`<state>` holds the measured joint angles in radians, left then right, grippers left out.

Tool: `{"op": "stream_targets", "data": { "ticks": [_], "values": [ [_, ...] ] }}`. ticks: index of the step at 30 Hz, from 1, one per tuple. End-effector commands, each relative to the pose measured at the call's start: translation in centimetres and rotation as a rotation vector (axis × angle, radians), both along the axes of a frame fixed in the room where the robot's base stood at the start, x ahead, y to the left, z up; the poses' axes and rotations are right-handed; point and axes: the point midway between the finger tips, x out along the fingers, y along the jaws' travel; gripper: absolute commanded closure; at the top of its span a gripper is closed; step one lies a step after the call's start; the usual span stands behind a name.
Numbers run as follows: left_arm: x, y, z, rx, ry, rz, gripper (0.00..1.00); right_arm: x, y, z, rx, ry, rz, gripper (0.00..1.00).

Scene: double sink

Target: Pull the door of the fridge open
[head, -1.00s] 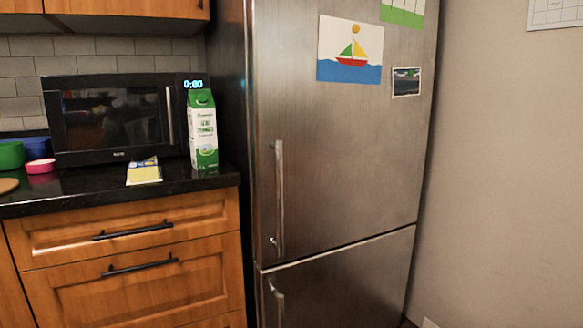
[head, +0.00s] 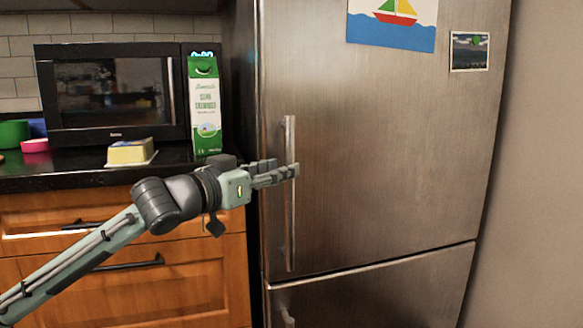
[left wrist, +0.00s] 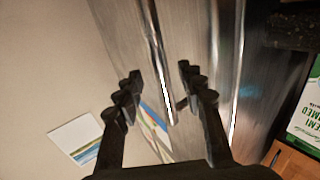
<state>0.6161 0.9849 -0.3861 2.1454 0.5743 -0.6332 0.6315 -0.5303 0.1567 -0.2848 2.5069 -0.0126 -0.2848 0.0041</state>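The fridge (head: 375,130) is tall and brushed steel, and its upper door is shut. Its long vertical handle (head: 289,225) is on the left side of that door. My left gripper (head: 294,171) reaches in from the left, and its fingers overlap the handle's upper half. In the left wrist view, the two dark fingers of my left gripper (left wrist: 160,76) are spread apart. The handle (left wrist: 158,55) runs between their tips, with a gap on both sides; I cannot tell whether it is fully inside the grasp. My right gripper is not in view.
A black counter (head: 60,180) stands left of the fridge, with a microwave (head: 110,95), a green and white carton (head: 205,110) and a yellow block (head: 130,151) on it. Wooden drawers (head: 190,285) lie below, near my left arm. A plain wall (head: 545,180) is at the right.

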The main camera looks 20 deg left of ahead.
Motion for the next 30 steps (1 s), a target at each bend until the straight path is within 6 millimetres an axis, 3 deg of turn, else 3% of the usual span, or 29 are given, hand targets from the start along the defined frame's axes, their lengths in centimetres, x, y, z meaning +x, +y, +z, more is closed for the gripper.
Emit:
{"op": "stream_targets", "data": {
  "ticks": [7, 18, 27, 30],
  "values": [
    [3.1, -1.3, 0.0, 0.001, 0.0, 0.0, 0.61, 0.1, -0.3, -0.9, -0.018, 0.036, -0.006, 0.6],
    [3.6, -1.5, -0.1, 0.004, 0.001, 0.0, 0.61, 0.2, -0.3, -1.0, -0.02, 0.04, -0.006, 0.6],
    [3.6, -1.5, -0.1, 0.004, 0.001, 0.001, 0.98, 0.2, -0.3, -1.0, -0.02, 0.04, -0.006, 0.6],
    [3.6, -1.5, -0.1, 0.004, 0.001, 0.001, 1.0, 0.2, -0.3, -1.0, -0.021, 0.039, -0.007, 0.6]
  ]
}}
